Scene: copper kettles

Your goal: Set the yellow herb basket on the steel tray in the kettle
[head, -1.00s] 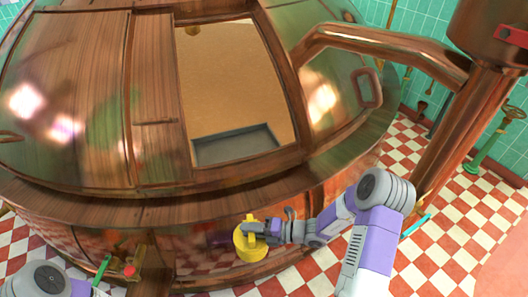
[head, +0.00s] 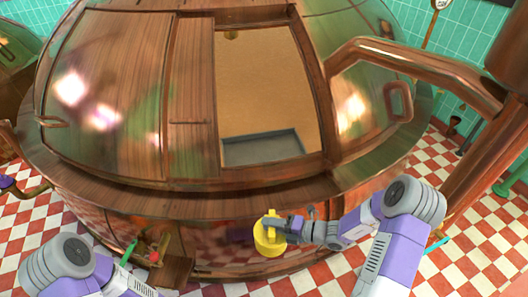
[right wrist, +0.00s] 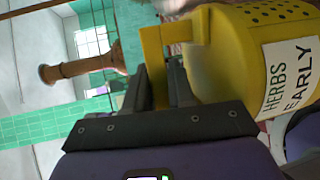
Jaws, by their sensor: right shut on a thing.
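The yellow herb basket (head: 269,243) hangs from my right gripper (head: 272,222) in front of the kettle's lower copper side. My right gripper is shut on the basket's upright yellow handle (right wrist: 153,55), which shows between its dark fingers in the right wrist view. There the perforated basket body (right wrist: 225,50) bears a label reading "HERBS EARLY". The copper kettle (head: 110,105) has an open hatch in its domed top. Through it the grey steel tray (head: 262,150) shows at the bottom of the opening, above and beyond the basket. My left gripper is out of view.
The kettle's broad copper rim (head: 200,197) runs between the basket and the hatch. A thick copper pipe (head: 420,58) arches to the right of the hatch. A small fitting with a red knob (head: 155,256) sits low on the kettle.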

